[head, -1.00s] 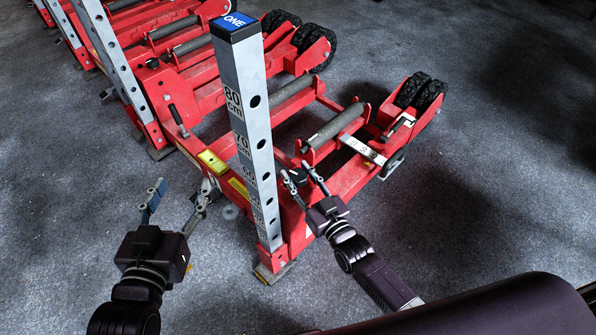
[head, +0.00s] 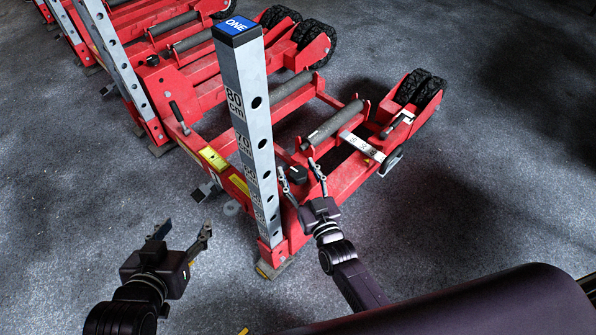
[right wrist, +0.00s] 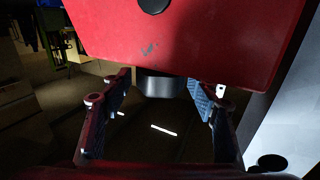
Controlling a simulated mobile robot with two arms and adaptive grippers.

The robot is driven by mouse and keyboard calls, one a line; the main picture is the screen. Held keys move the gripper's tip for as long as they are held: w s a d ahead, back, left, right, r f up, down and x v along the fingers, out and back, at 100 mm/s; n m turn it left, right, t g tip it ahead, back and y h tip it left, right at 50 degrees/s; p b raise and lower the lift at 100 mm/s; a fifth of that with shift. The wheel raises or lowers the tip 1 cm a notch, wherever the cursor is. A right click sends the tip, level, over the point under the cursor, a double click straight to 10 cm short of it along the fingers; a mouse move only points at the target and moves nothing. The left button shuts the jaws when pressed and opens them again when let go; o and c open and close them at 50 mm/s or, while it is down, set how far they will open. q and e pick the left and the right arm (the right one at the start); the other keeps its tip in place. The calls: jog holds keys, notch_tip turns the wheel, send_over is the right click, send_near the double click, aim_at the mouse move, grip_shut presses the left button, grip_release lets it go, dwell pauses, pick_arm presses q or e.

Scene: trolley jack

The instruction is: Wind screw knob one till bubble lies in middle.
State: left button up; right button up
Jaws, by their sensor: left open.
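The red jack marked ONE on its tall post (head: 247,130) stands in the middle of the head view. A black knob (head: 298,174) sits on its frame, right of the post; it shows as a dark cylinder (right wrist: 160,86) under a red plate in the right wrist view. My right gripper (head: 302,172) is open, its fingers either side of this knob, with small gaps. A yellow strip (head: 213,158), perhaps the level, lies on the frame left of the post; its bubble is too small to see. My left gripper (head: 181,232) is open and empty, left of the post.
More red jacks (head: 180,75) stand at the back left. Grey floor (head: 480,220) is clear at right.

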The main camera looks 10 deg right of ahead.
jog(key=shift+s+f, duration=0.1)
jog(key=shift+s, duration=0.3)
jog(key=s+d, duration=0.1)
jog(key=s, duration=1)
jog(key=shift+d, duration=0.4)
